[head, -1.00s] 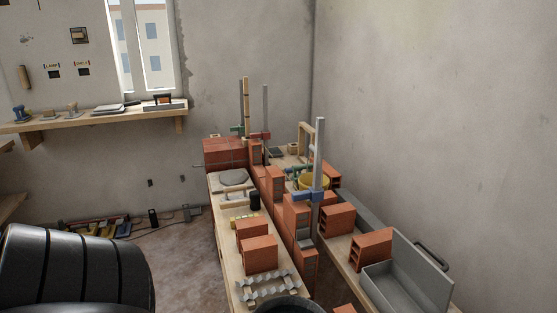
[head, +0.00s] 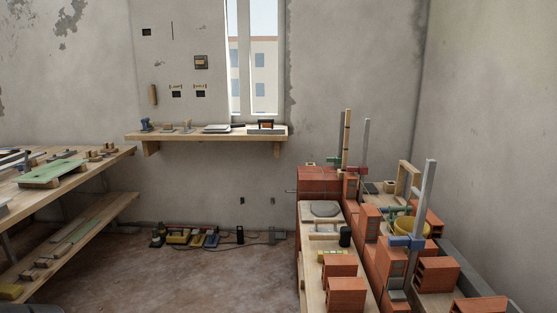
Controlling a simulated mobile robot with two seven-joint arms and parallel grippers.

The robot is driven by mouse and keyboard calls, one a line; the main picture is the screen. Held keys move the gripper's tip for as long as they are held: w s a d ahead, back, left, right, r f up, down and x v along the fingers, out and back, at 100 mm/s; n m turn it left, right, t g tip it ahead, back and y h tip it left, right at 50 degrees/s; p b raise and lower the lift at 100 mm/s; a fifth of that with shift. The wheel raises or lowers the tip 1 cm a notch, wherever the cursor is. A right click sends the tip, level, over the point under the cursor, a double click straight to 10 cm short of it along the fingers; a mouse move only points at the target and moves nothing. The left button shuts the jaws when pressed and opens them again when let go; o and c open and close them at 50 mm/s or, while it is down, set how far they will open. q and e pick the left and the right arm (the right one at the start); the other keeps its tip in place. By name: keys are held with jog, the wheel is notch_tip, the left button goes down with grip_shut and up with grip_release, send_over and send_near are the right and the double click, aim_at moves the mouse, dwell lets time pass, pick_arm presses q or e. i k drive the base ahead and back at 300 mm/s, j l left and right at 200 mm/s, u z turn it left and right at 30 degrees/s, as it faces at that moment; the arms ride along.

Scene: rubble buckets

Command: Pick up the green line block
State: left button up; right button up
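A small green piece (head: 335,161), which may be the green line block, sits at the upright wooden pole at the far end of the brick wall. It is small here, and its exact shape and fixing cannot be told. A red piece (head: 358,170) is at the neighbouring grey post, and a blue piece (head: 406,242) is around the nearer grey post. Another green item (head: 394,209) lies beyond the wall near the yellow bucket (head: 411,226); its kind is unclear. Neither of my grippers is in view.
A workbench (head: 85,173) with a green board stands at left. A shelf (head: 205,134) runs under the window. Tools (head: 205,238) lie on the floor along the back wall. Bricks (head: 346,294) stand on planks at right. The floor (head: 175,280) in the middle is open.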

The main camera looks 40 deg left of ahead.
aim_at(338, 161)
jog(key=u, duration=1)
jog(key=i+j, duration=0.1)
jog(key=j, duration=0.5)
jog(key=i+j+z, duration=0.15)
jog(key=j, duration=0.5)
jog(key=i+j, duration=0.1)
jog(key=j, duration=0.2)
jog(key=i+j+z, duration=0.1)
jog(key=j, duration=0.45)
jog(key=i+j+z, duration=0.2)
jog(key=i+j, duration=0.55)
jog(key=i+l+z, duration=0.1)
jog(key=i, duration=0.35)
jog(key=i+l+z, duration=0.1)
jog(key=i, duration=0.35)
jog(key=i+j, duration=0.5)
jog(key=z, duration=0.05)
